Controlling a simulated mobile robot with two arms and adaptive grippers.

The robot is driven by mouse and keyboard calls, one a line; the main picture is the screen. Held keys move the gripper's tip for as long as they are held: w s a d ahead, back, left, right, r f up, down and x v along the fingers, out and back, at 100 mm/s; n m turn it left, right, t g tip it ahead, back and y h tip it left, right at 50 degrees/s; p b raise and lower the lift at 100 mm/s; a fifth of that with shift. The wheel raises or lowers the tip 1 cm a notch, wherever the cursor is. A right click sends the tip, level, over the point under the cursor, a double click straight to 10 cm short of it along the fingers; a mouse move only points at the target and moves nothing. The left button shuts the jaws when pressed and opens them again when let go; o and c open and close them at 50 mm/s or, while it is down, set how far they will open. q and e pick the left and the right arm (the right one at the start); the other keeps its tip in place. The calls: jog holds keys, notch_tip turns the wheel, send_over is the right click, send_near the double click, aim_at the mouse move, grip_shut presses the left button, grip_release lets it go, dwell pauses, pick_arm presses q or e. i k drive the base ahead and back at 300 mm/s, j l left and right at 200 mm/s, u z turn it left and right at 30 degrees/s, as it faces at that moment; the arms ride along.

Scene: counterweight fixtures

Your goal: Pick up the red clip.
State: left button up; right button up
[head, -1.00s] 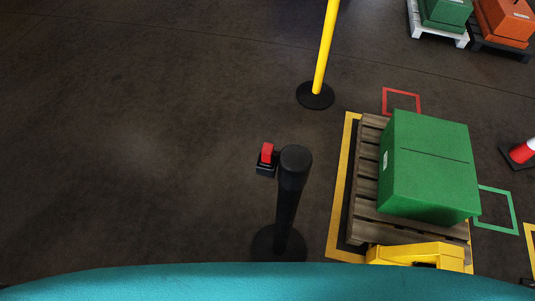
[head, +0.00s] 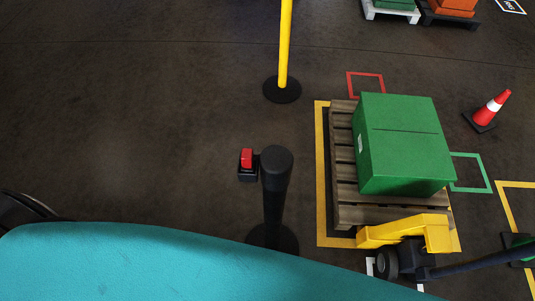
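The red clip (head: 247,158) sits in a small black holder (head: 248,174) on the left side of a black post (head: 275,190). The post stands upright on a round black base. Neither of my grippers shows in the head view, so nothing is seen touching the clip. A teal surface covers the bottom of the view and hides the floor there.
A green box (head: 404,145) rests on a wooden pallet (head: 343,190), with a yellow pallet jack (head: 405,232) at its near end. A yellow pole (head: 285,45) stands behind. A traffic cone (head: 490,108) is at right. The floor left of the post is clear.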

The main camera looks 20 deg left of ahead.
aim_at(249, 164)
jog(key=j+z, duration=0.4)
jog(key=j, duration=0.25)
jog(key=k+j+z, duration=0.15)
jog(key=j+z, duration=0.25)
jog(key=j, duration=0.2)
